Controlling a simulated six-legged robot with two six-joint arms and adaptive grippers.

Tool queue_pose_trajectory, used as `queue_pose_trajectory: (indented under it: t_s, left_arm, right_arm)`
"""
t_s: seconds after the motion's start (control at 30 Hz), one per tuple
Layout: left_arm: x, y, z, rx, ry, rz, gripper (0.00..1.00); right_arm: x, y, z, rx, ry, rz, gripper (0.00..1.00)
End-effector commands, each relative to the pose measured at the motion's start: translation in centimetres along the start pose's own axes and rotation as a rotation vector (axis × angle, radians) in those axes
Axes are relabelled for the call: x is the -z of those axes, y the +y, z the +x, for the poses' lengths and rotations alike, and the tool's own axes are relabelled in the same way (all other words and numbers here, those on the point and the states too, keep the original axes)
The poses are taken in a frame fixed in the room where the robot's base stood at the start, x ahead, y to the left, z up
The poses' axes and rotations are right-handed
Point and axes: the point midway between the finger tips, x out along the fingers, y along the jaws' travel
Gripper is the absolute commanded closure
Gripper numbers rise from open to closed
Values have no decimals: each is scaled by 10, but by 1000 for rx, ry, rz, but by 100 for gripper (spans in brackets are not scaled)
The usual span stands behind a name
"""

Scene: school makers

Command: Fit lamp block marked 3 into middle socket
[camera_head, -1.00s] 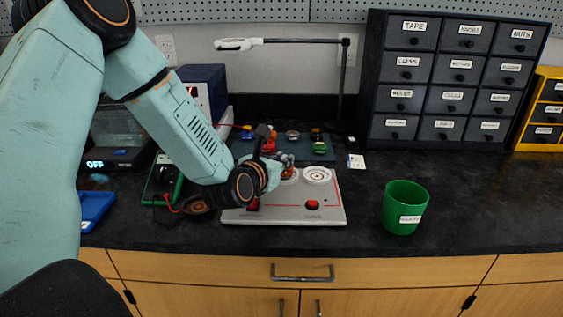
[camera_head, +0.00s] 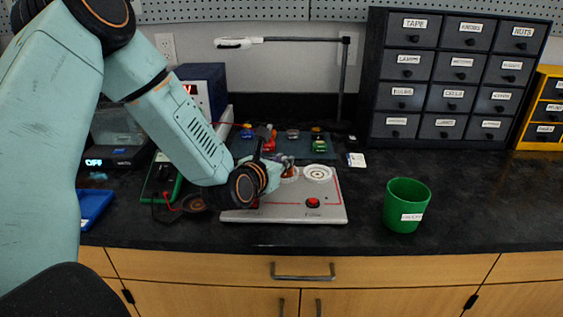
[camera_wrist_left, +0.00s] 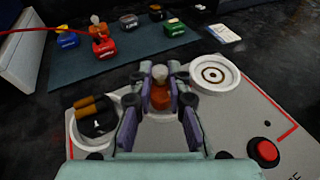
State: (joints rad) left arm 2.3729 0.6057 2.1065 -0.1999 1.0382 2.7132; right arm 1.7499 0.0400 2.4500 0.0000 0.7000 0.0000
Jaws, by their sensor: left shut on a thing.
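My left gripper (camera_wrist_left: 160,105) is shut on an orange lamp block (camera_wrist_left: 160,96) with a pale bulb on top, seen in the left wrist view. In the head view the gripper (camera_head: 282,168) is over the middle of the grey board (camera_head: 290,213). The block's number and the middle socket under it are hidden, so I cannot tell whether the block is seated. The right socket (camera_wrist_left: 214,74) is a white ringed disc and is empty. The left socket (camera_wrist_left: 75,134) holds a dark piece with two brown cylinders (camera_wrist_left: 93,108). My right gripper is not in view.
Several coloured blocks, including a red one (camera_wrist_left: 104,48), stand on a dark blue mat (camera_wrist_left: 70,75) behind the board. A red button (camera_head: 312,202) is at the board's front. A green cup (camera_head: 405,205) stands right. A lamp post (camera_head: 342,80) rises behind.

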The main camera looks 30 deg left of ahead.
Motion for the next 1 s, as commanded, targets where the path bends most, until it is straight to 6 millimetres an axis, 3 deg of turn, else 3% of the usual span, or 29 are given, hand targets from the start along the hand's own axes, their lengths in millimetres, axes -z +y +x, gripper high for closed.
queue_pose_trajectory:
  t_s: [0.17, 0.2, 0.3, 0.6, 1.0]
  left_arm:
    - [3, 0, 1, 0, 0, 0, 100]
    - [3, 0, 1, 0, 0, 0, 81]
    - [2, 0, 1, 0, 0, 0, 74]
    - [2, 0, -1, 0, 1, -1, 74]
    - [1, 0, -29, 1, 1, -3, 74]
  right_arm:
    - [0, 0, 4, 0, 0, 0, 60]
    - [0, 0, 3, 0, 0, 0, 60]
    - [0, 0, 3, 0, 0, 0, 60]
    - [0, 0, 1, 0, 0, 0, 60]
    - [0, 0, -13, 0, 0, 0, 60]
